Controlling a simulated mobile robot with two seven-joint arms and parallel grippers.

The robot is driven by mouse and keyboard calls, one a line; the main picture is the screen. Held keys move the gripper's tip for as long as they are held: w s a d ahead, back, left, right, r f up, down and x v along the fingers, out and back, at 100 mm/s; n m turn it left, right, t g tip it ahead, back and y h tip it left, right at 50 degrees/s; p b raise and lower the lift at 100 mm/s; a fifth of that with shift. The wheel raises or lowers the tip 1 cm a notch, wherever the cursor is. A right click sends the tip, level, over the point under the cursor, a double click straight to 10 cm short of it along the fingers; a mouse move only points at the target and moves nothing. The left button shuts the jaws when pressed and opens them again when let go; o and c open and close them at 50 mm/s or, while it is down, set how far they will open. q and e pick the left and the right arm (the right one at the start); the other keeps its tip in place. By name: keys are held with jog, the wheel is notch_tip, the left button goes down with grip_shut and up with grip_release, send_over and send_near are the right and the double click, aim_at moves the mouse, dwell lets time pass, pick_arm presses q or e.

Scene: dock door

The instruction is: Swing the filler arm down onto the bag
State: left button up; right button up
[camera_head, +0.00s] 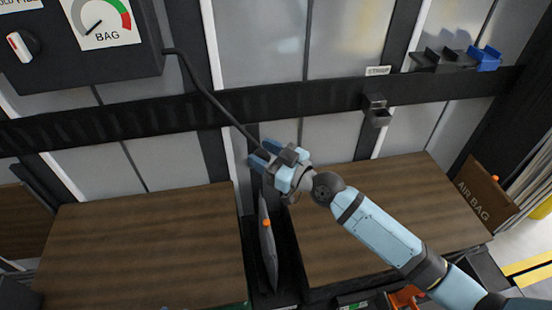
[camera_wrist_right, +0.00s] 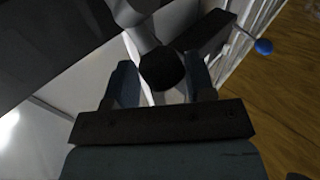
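The filler arm (camera_head: 215,100) is a thin black rod. It slopes down to the right from the dark box at upper left in the head view. My right gripper (camera_head: 262,155) is at its lower end. In the right wrist view the two fingers of my right gripper (camera_wrist_right: 160,85) sit close on both sides of a dark rounded end (camera_wrist_right: 162,68) on a pale tube, and seem shut on it. A flat grey bag (camera_head: 268,255) with an orange spot hangs upright just below the gripper, between two wooden surfaces. The contact at the rod's tip is hidden. My left gripper is not in view.
The dark box (camera_head: 95,60) carries a BAG dial with its needle at lower left and a red-and-white knob. Brown wooden surfaces (camera_head: 150,250) stand either side of the bag. A black rail (camera_head: 300,95) crosses behind. A blue ball (camera_wrist_right: 264,46) shows in the wrist view.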

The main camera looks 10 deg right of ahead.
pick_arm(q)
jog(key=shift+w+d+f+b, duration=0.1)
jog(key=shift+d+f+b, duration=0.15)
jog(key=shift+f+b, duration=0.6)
pick_arm(e)
jog(key=v, duration=1.3)
jog(key=shift+s+d, duration=0.2)
jog(key=shift+d, duration=0.05)
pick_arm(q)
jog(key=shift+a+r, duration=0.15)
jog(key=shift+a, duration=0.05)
pick_arm(e)
jog(key=shift+f, duration=0.1)
